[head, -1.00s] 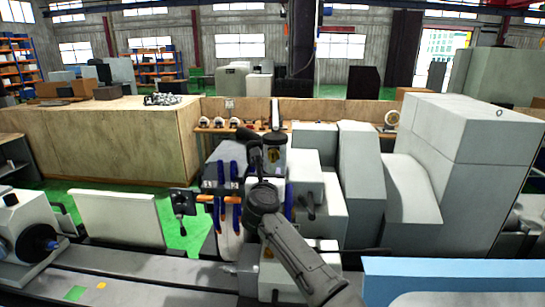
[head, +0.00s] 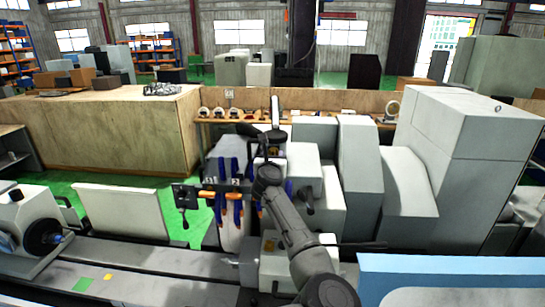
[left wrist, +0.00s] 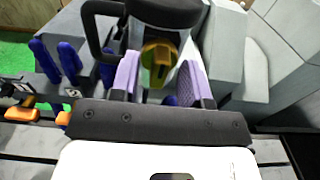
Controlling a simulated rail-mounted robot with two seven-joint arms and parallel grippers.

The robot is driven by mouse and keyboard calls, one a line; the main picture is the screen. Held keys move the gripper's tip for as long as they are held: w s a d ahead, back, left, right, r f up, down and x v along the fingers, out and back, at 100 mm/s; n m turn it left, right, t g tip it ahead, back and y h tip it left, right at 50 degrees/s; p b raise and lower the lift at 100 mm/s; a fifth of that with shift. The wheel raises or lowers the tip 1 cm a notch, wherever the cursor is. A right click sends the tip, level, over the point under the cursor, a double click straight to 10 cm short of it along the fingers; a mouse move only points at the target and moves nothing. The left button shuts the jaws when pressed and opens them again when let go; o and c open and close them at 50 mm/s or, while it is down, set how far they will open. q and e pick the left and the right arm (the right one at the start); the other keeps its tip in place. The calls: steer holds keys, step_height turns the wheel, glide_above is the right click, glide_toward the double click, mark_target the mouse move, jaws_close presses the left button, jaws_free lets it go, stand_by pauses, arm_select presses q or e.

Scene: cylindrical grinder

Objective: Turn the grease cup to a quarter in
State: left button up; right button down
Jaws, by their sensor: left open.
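My left gripper (left wrist: 160,78) is open in the left wrist view, with its two purple fingers pointing away from the camera. A yellow, brass-like piece (left wrist: 157,52), which looks like the grease cup, shows between the fingers under a dark round body (left wrist: 165,12) with a loop handle. I cannot tell whether either finger touches it. In the head view my left arm rises from the bottom to the middle of the machine, and its gripper (head: 266,152) is small and partly hidden by my own links. My right gripper is not in view.
Clamps with blue handles (head: 235,180) hang just left of my gripper. Grey machine housings (head: 362,180) stand close on the right. A tall pale cabinet (head: 465,135) is further right.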

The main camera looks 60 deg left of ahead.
arm_select(q)
jaws_close()
stand_by(0.3)
steer(key=shift+w+d+f+m, duration=0.1)
steer(key=shift+m, duration=4.35)
steer(key=shift+w+f+m, duration=0.1)
steer(key=shift+m, duration=4.35)
